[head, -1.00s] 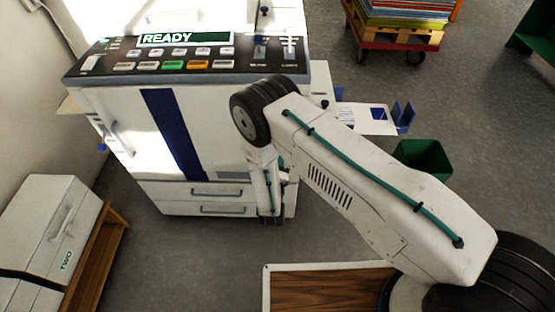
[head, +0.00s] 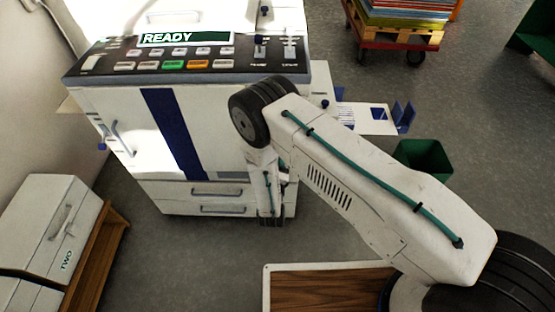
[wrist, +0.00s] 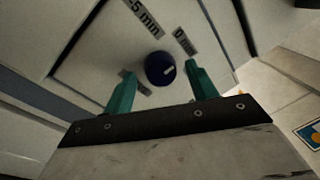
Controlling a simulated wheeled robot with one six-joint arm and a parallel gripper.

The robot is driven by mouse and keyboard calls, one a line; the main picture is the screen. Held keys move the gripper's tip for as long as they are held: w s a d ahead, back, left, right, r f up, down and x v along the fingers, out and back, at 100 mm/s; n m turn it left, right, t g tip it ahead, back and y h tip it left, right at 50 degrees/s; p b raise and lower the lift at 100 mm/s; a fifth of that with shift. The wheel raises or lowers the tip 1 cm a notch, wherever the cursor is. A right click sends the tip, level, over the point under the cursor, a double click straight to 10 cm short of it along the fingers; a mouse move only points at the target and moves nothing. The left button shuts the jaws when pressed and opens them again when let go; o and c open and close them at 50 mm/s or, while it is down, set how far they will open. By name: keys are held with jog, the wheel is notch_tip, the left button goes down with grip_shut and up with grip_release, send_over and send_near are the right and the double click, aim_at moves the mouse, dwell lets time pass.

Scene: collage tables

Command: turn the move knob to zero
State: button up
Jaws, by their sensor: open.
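In the wrist view the dark blue round knob (wrist: 160,68) sits on a pale panel. A short white mark shows on its right side. Another label is partly hidden behind the left finger. My gripper (wrist: 160,73) is open, with one green finger on each side of the knob, and I see gaps on both sides. In the head view my gripper (head: 271,220) hangs low by the machine's right front, and the knob is hidden there.
The white machine (head: 215,125) has a control panel reading "READY" (head: 185,38) and drawers below. A green bin (head: 425,157), a paper tray (head: 365,118) and a loaded cart (head: 395,40) are to the right.

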jog(key=s, duration=0.7)
jog(key=shift+s+a+f, duration=0.15)
jog(key=shift+a+f, duration=0.2)
jog(key=shift+f, duration=0.05)
